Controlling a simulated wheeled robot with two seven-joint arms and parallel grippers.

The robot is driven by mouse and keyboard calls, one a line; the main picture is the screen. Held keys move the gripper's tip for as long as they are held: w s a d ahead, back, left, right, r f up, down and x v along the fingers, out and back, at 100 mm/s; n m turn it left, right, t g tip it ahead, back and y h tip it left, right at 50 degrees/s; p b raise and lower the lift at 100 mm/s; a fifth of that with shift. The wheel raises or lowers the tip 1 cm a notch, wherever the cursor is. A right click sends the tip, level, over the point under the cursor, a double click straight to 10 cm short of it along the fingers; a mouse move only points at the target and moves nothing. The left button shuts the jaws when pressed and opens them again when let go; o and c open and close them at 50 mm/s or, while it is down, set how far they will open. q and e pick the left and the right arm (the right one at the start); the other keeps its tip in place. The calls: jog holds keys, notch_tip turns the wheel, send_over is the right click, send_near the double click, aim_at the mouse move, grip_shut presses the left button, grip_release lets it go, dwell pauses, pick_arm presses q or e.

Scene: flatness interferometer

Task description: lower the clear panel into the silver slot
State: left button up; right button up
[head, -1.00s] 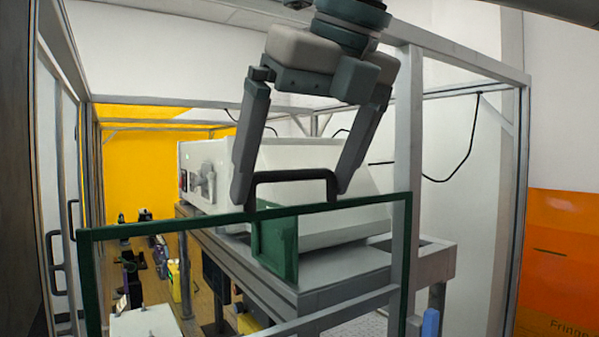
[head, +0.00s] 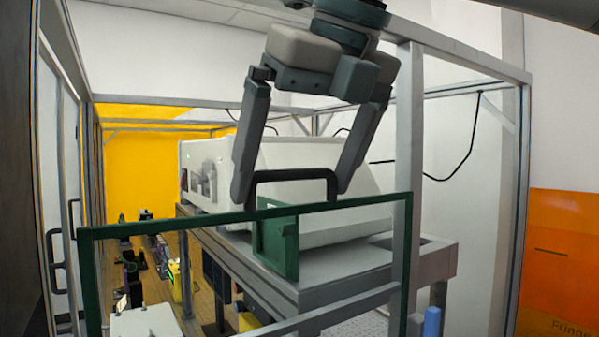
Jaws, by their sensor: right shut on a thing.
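The clear panel has a dark green frame (head: 150,229) around a see-through middle and a black handle (head: 292,176) on its top bar. My right gripper (head: 292,192) comes down from the top and is shut on this handle, with one finger at each end. The panel hangs upright at the front. A silver post (head: 402,180) and a silver rail (head: 350,307) show by its right side and through it. I cannot make out the slot itself or tell whether the panel's lower edge, below the picture, is in it. My left gripper is not in view.
Behind the panel, a white instrument (head: 210,165) stands on a grey bench (head: 350,270). A green plate (head: 283,245) is seen under the handle. Silver frame bars surround the space. An orange panel (head: 555,275) is at the right. A blue object (head: 431,323) is at the lower right.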

pick_arm(q)
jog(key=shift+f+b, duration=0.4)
jog(key=shift+b, duration=0.05)
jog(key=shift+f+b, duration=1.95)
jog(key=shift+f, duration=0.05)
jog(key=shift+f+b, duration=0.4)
dwell(0.3)
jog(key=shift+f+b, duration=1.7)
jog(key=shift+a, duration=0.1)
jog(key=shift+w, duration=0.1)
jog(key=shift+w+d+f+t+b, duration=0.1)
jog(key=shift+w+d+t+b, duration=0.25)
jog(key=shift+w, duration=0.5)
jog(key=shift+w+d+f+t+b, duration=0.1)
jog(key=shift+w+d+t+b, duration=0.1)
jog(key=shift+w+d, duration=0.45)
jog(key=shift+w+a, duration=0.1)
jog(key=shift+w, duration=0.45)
